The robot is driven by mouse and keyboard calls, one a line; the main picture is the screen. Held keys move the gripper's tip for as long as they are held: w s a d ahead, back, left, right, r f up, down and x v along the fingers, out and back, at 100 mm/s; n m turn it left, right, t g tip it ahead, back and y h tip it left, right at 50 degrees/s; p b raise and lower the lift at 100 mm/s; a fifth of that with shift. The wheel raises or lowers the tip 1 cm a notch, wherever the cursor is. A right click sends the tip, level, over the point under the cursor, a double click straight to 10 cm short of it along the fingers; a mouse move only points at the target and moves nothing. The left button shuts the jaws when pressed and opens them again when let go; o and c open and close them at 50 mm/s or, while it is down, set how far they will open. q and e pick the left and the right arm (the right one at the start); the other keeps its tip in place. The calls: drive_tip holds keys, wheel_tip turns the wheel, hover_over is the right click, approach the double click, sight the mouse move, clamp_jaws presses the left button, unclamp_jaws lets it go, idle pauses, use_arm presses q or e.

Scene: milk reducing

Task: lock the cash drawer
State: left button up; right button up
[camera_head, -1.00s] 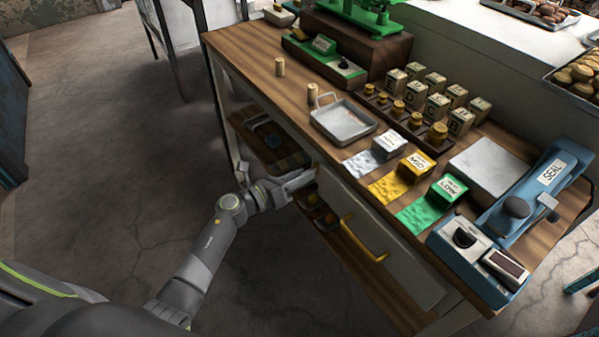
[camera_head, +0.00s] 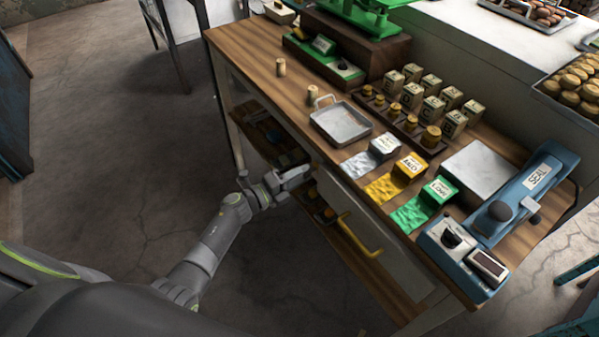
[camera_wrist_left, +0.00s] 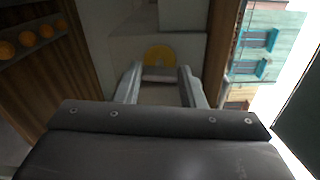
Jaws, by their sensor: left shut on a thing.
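The cash drawer has a pale front (camera_head: 395,268) under the counter, with a yellow bar handle (camera_head: 360,236). The front looks flush with the counter side. My left gripper (camera_head: 306,170) is at the counter's side, left of the handle. In the left wrist view, its two fingers (camera_wrist_left: 160,76) close around a small pale piece (camera_wrist_left: 160,74) in front of a round brass-yellow plate (camera_wrist_left: 160,56) on a pale panel. The piece's shape is mostly hidden by the fingers. My right gripper is not in view.
The wooden counter (camera_head: 245,47) holds a metal tray (camera_head: 341,121), several lettered blocks, coloured cloths and a blue sealing device (camera_head: 525,190). An open lower shelf (camera_head: 350,245) lies below the drawer. The floor left of the counter is clear.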

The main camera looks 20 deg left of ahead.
use_arm(q)
drive_tip(key=shift+n, duration=0.6)
drive_tip(key=o, duration=1)
drive_tip(key=shift+s+a, duration=0.1)
drive_tip(key=b+v, duration=0.2)
drive_tip(key=v, duration=1.5)
drive_tip(key=shift+s, duration=0.1)
